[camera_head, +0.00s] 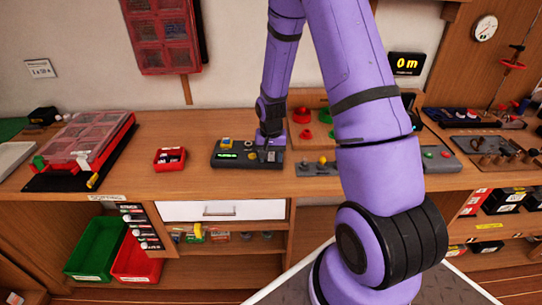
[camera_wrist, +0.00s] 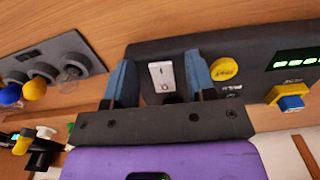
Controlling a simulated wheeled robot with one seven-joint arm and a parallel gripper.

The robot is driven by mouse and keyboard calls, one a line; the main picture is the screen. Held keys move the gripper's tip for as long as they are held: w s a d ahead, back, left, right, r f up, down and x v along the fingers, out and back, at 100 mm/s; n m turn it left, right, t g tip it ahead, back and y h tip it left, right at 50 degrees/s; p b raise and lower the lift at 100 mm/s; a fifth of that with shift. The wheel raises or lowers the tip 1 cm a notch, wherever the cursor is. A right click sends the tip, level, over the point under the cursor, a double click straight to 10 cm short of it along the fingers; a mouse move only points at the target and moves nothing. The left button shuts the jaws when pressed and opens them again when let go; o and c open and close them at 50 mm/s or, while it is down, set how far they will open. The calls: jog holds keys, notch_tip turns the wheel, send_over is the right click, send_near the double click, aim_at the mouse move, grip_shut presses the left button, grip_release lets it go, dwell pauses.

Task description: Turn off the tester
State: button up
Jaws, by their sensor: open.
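The tester (camera_head: 232,163) is a dark box on the bench with a lit green display, and its display (camera_wrist: 297,59) also shows in the wrist view. A white rocker switch (camera_wrist: 162,77) sits on its top face, beside a round yellow button (camera_wrist: 223,69) and a yellow-and-blue part (camera_wrist: 288,97). My gripper (camera_wrist: 159,60) is open, with its two blue fingers on either side of the rocker switch. I cannot tell whether the fingers touch the box. In the head view my gripper (camera_head: 267,152) is at the right part of the tester.
A grey panel (camera_wrist: 50,62) with round sockets and knobs lies beside the tester. A small red bin (camera_head: 169,160) stands to the left, with bare bench between. A board with red and green parts (camera_head: 303,116) stands behind. My arm hides part of the bench.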

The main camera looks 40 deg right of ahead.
aim_at(271, 153)
jog(key=shift+c, duration=0.2)
jog(key=c, duration=0.9)
jog(key=shift+w+d+r+g+y, duration=0.1)
jog(key=shift+w+r+g+y, duration=0.05)
jog(key=shift+g+y, duration=0.4)
jog(key=shift+w+d+r+g+y, duration=0.15)
jog(key=shift+g+y, duration=0.2)
jog(key=shift+g, duration=0.3)
jog(key=o, duration=0.9)
jog(key=shift+o, duration=0.2)
jog(key=shift+r, duration=0.1)
jog(key=v, duration=1)
jog(key=shift+r, duration=0.25)
